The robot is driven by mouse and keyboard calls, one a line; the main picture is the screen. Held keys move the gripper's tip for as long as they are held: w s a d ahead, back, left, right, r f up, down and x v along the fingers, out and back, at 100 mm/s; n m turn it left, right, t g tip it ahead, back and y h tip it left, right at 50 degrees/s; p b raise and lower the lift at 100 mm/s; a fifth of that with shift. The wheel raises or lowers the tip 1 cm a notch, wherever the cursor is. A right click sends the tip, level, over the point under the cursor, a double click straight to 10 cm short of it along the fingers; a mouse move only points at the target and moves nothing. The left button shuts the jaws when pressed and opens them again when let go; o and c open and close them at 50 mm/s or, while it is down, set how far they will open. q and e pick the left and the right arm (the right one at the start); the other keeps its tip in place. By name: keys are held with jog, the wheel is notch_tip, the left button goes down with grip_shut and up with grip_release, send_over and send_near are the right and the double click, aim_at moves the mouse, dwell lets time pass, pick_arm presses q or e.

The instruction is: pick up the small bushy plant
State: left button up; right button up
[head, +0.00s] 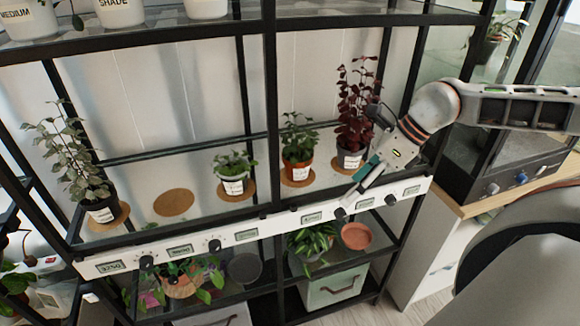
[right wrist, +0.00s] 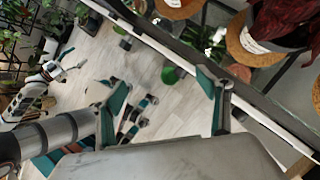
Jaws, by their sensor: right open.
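A low, bushy green plant (head: 235,160) stands upright in a white labelled pot on a round cork mat (head: 224,196), on the middle shelf in the head view. I cannot make it out in the right wrist view. My right gripper (head: 352,196) comes in from the right and is at the shelf's front edge, in front of the dark red plant, well right of the bushy plant. Its two teal-padded fingers (right wrist: 166,92) are apart with nothing held between them.
On the shelf, a taller green plant in a terracotta pot (head: 298,173) and a dark red plant (head: 355,115) stand right of the bushy plant. An empty cork mat (head: 173,202) lies left. A black post (head: 271,110) rises nearby. A white control rail (head: 270,227) runs along the front.

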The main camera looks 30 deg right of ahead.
jog(key=d+r+h, duration=0.2)
jog(key=d, duration=0.4)
jog(key=p, duration=0.5)
send_near(297, 158)
jog(key=f, duration=0.1)
jog(key=s+f, duration=0.1)
jog(key=f, duration=0.1)
jog(key=s+f, duration=0.1)
jog(key=f, duration=0.1)
jog(key=shift+d+f, duration=0.25)
jog(key=shift+d, duration=0.15)
jog(key=shift+w+a, duration=0.55)
jog(key=shift+w, duration=0.25)
jog(key=shift+w+a+p, duration=0.3)
jog(key=shift+w+a, duration=0.45)
jog(key=shift+w, duration=0.35)
jog(key=shift+w+a+f+h+p, duration=0.15)
jog(key=shift+w+a+f, duration=0.1)
jog(key=shift+f, duration=0.3)
jog(key=shift+w+a+f+h+p, duration=0.15)
jog(key=shift+w+f, duration=0.1)
jog(key=shift+f, duration=0.25)
jog(key=shift+w+f, duration=0.15)
jog(key=shift+f, duration=0.35)
jog(key=c, duration=1.3)
jog(key=shift+o, duration=0.2)
